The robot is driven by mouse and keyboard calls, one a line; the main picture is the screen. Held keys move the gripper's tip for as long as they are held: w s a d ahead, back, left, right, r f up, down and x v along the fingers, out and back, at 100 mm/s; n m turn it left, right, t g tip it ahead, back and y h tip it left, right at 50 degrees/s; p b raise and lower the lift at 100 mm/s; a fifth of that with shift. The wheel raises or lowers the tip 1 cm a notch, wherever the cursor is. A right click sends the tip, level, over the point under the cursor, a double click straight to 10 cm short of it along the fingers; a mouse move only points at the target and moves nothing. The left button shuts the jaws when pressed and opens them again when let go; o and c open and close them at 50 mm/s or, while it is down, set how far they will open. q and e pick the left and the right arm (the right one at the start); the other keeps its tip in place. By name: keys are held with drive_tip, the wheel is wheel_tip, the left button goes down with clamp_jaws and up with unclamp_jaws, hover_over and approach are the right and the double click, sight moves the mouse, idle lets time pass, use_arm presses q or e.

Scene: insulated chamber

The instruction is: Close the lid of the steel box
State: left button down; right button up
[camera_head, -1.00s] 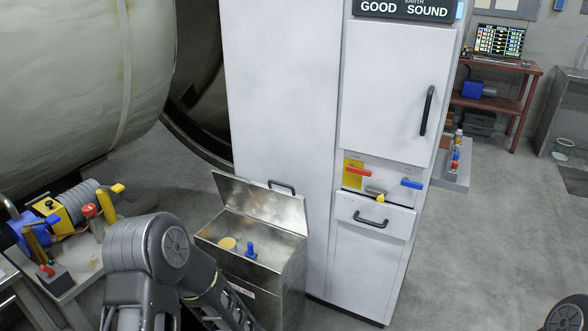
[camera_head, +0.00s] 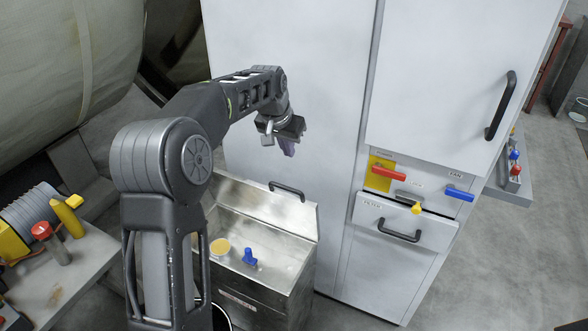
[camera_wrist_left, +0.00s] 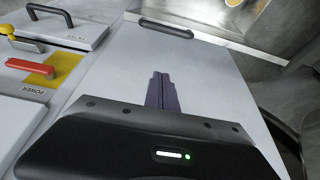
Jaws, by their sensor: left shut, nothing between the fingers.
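The steel box (camera_head: 258,283) stands on the floor in front of the white cabinet. Its lid (camera_head: 262,204) is open and tilted back towards the cabinet, with a black handle (camera_head: 287,190) at its upper edge. Inside the box are a yellow round piece (camera_head: 220,246) and a blue piece (camera_head: 249,257). My left gripper (camera_head: 288,148) is above and behind the lid, apart from it, close to the cabinet front. Its fingers are shut and empty, and they also show in the left wrist view (camera_wrist_left: 161,92). My right gripper is out of view.
The white cabinet (camera_head: 290,60) rises right behind the box, with a red handle (camera_head: 389,173), a blue handle (camera_head: 459,193) and a drawer handle (camera_head: 399,232) to the right. A bench (camera_head: 75,275) with tools stands at the left. Open floor (camera_head: 490,270) lies at the right.

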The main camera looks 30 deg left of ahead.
use_arm(q)
drive_tip(key=p, duration=0.1)
hover_over(288, 194)
drive_tip(key=f, duration=0.9)
drive_tip(key=shift+w+f, duration=0.2)
drive_tip(key=shift+w, duration=0.2)
drive_tip(key=shift+s+f, duration=0.15)
drive_tip(key=shift+s, duration=0.2)
